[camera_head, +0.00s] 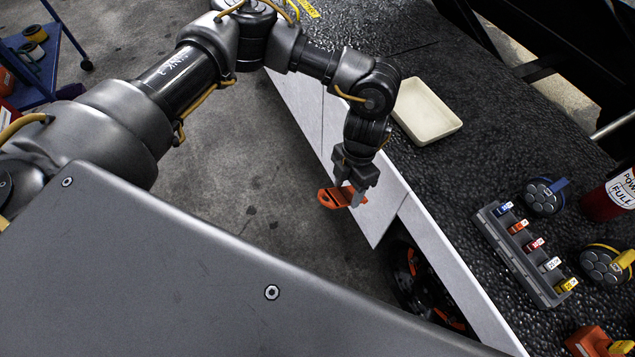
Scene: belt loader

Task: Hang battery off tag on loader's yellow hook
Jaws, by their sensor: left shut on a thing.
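My left gripper (350,192) points down beside the loader's light side panel and is shut on an orange-red tag (335,197). The tag sticks out to the left of the fingers, lies roughly flat and has a hole near its free end. The fingers hide part of it. No yellow hook can be made out for certain. A yellow piece (625,259) shows on a round dark disc (603,266) at the right edge, but I cannot tell whether it is a hook. My right gripper is not in view.
On the loader's rough black top (465,180) are an empty cream tray (425,110), a grey rack (513,262) of coloured tabs, a blue-handled disc (542,196), a red can (612,197) and an orange object (593,342). A blue cart (45,62) stands upper left.

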